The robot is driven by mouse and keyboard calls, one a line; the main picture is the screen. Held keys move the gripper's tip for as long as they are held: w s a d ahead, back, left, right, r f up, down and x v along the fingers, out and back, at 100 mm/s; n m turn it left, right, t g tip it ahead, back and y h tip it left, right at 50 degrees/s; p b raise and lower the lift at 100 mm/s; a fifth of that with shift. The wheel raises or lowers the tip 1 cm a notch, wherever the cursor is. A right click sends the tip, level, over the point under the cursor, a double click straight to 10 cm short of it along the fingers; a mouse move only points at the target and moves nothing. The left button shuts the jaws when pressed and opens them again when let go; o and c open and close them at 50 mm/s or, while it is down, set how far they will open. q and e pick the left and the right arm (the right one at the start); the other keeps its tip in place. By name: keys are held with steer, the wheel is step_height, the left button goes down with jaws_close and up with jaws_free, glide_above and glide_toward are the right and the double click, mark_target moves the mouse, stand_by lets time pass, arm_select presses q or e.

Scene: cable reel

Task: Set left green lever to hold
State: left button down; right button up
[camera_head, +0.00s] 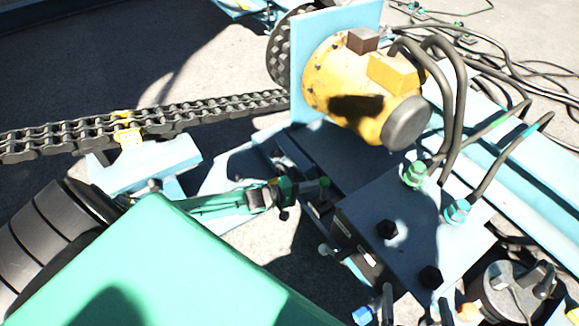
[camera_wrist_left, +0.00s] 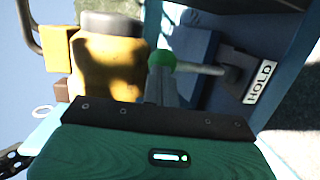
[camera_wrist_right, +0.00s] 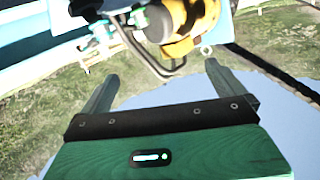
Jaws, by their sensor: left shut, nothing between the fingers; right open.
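The left green lever shows in the left wrist view as a green knob (camera_wrist_left: 162,61) on a pale metal rod (camera_wrist_left: 200,69). The rod runs right to a blue housing beside a white HOLD label (camera_wrist_left: 262,82).
A yellow motor (camera_head: 345,85) stands behind the blue valve block (camera_head: 405,215), with black hoses (camera_head: 455,105) rising from it. A chain (camera_head: 200,112) crosses at left. A pale ball-ended lever (camera_head: 324,248) and a blue-knobbed one (camera_head: 362,315) stand nearer the front.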

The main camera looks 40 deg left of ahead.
arm_select(q)
steer(key=shift+w+r, duration=0.25)
arm_select(e)
steer(key=shift+s+f+g, duration=0.65)
steer(key=shift+f+g, duration=0.15)
steer(key=shift+f, duration=0.15)
